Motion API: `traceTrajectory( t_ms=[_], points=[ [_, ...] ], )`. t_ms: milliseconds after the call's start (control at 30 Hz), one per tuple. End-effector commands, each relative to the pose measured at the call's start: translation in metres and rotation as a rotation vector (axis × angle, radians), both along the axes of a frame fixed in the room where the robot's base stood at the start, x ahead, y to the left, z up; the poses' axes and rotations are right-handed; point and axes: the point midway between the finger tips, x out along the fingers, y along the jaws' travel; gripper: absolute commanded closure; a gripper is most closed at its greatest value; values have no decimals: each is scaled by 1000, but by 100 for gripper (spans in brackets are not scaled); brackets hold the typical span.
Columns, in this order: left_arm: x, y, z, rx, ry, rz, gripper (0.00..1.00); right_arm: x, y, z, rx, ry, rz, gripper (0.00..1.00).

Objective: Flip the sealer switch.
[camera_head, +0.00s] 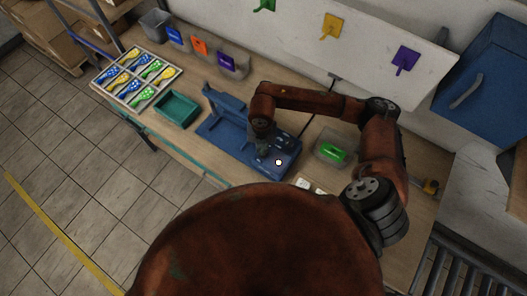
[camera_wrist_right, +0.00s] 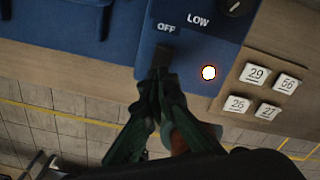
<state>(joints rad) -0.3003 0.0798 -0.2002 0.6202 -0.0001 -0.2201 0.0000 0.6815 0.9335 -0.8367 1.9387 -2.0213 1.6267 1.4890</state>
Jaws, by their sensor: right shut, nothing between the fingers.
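The blue sealer (camera_head: 236,143) stands on the workbench, with its control panel (camera_wrist_right: 207,45) close up in the right wrist view. A dark switch (camera_wrist_right: 164,56) sits just below the "OFF" label, partly hidden by my fingertips. A round light (camera_wrist_right: 208,73) glows white with an orange rim beside the switch; it also shows in the head view (camera_head: 278,162). My right gripper (camera_wrist_right: 160,76) is shut and empty, its tips at the switch, seemingly touching it. In the head view my right gripper (camera_head: 262,146) is over the panel, partly hidden by its arm. My left gripper is out of view.
A dial (camera_wrist_right: 235,6) is near "LOW". Several numbered white tiles (camera_wrist_right: 257,74) lie right of the panel. A clear bin with a green item (camera_head: 333,152) is to the right.

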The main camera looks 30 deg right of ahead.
Motion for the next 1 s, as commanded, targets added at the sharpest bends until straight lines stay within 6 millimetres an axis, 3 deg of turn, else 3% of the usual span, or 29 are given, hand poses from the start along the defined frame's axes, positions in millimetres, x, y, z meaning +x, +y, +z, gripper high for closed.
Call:
traceTrajectory(
  t_ms=[600,1000],
  points=[
    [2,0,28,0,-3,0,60,0,0,49,0,-1,0,100],
    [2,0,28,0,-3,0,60,0,0,51,0,0,0,100]
  ],
)
